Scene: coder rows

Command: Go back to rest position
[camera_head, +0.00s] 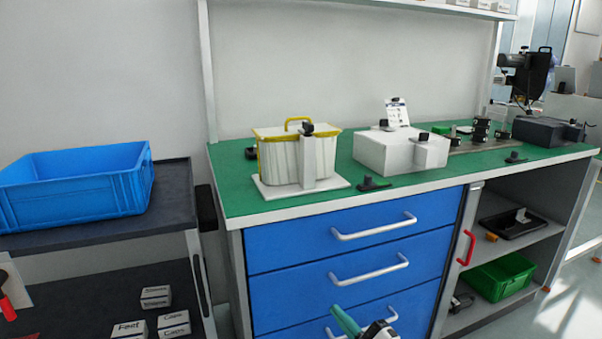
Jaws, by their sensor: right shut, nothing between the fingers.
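My right gripper (347,322) shows at the bottom edge, in front of the lower blue drawers (345,285). A green finger part and a white and black body part are in view, and the rest is cut off by the frame. It is shut with nothing held, and apart from the workbench. My left gripper is not in view.
The workbench (240,200) has a green top holding a white bin with yellow trim (280,155) and a white box (385,152). A blue crate (75,185) stands on a dark cart at left. Small white boxes (155,296) lie on its lower shelf. A green crate (500,278) sits at right.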

